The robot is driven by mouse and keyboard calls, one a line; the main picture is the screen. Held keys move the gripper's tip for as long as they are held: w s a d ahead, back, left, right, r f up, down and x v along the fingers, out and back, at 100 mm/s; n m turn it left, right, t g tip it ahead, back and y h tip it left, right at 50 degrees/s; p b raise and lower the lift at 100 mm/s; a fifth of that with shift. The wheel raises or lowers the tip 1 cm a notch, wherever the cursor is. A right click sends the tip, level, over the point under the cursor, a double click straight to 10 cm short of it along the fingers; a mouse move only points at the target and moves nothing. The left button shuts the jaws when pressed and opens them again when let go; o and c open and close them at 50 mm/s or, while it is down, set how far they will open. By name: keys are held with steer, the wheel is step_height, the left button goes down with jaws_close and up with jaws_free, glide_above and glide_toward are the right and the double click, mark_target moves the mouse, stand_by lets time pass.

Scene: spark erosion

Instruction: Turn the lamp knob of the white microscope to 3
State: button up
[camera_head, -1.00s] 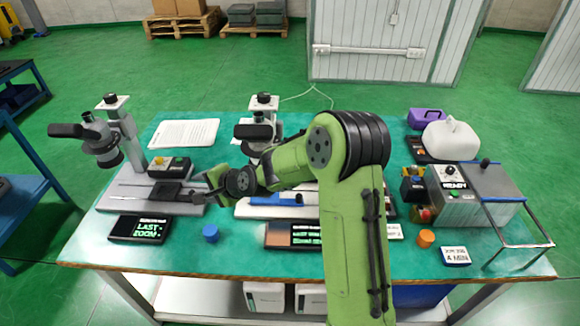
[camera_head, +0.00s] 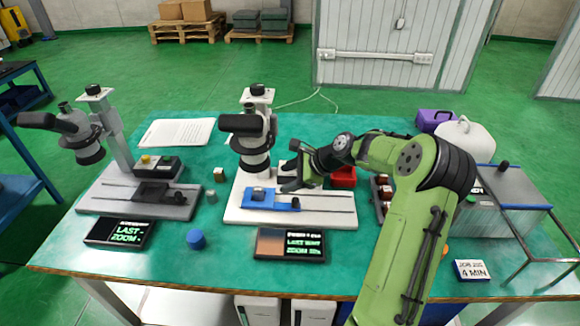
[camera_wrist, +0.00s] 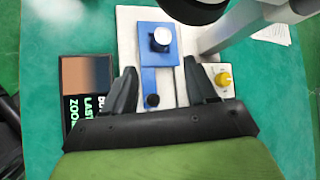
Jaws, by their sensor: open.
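The white microscope (camera_head: 255,135) stands at the middle of the table, its white base (camera_head: 330,213) carrying a blue stage slide (camera_head: 270,200). The wrist view shows the slide too (camera_wrist: 149,85), with a silver round piece and a black knob on it. The yellow lamp knob (camera_wrist: 223,80) sits on a small white box right of the slide; its setting is too small to read. In the head view my arm mostly hides that box. My gripper (camera_head: 296,180) is over the right part of the base. In the wrist view its open, empty jaws (camera_wrist: 160,68) straddle the slide's line, left of the knob.
A screen (camera_head: 290,244) lies before the white base. A grey microscope (camera_head: 85,140) with its lamp box (camera_head: 157,167) stands left. A blue cap (camera_head: 196,239) and small cube (camera_head: 219,174) lie between. A red box (camera_head: 343,177) and grey tank (camera_head: 510,190) are right.

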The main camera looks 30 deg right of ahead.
steer(key=s+d+f+m+t, duration=0.2)
steer(key=d+m+t, duration=0.3)
steer(key=d+m, duration=0.65)
steer(key=w+f+b, duration=0.1)
steer(key=w+f, duration=0.1)
steer(key=w, duration=0.2)
steer(key=w+a+f+n+b, duration=0.1)
steer(key=w+f, duration=0.1)
steer(key=w, duration=0.3)
steer(key=w+a+f+n+b, duration=0.1)
steer(key=w+f, duration=0.1)
steer(key=w, duration=0.3)
steer(key=shift+w+f+h+b, duration=0.1)
steer(key=shift+f+h+b, duration=0.05)
steer(key=shift+h+b, duration=0.25)
steer(key=shift+n, duration=0.25)
steer(key=c, duration=1.1)
steer(key=shift+o, duration=0.2)
steer(key=shift+p, duration=0.45)
